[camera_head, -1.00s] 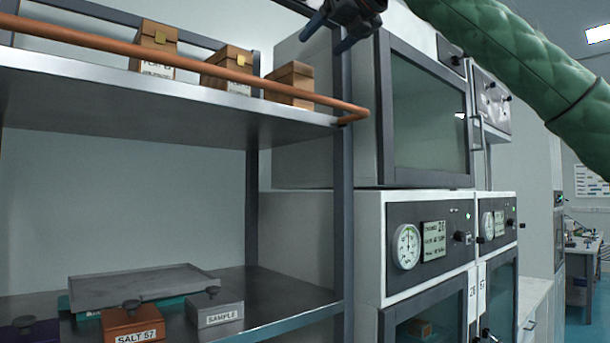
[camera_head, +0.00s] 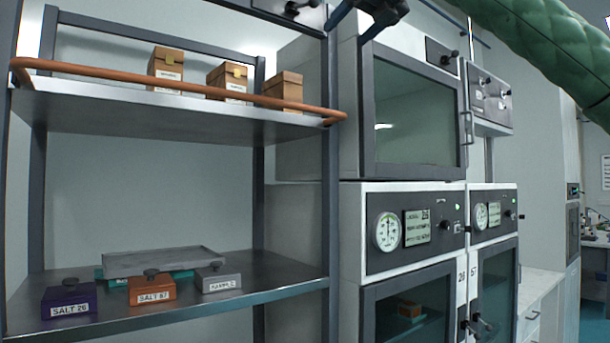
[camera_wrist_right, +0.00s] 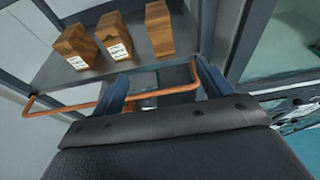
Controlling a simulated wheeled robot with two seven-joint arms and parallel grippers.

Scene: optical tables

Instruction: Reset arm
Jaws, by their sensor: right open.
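My right gripper (camera_head: 358,14) shows at the top of the head view, at the end of a green padded arm from the upper right. In the right wrist view its two blue fingers (camera_wrist_right: 160,90) stand apart with nothing held between them. The copper rail and upper shelf lie beyond the fingertips in that view. My left gripper is not in view.
The upper shelf (camera_head: 180,118) holds several brown boxes (camera_head: 229,82) behind a copper rail (camera_head: 160,82). The lower shelf (camera_head: 250,290) holds a grey tray (camera_head: 165,262) and boxes labelled SALT 26 (camera_head: 68,300), SALT 57 (camera_head: 152,288) and SAMPLE (camera_head: 218,280). Ovens with gauges (camera_head: 387,232) stand at right.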

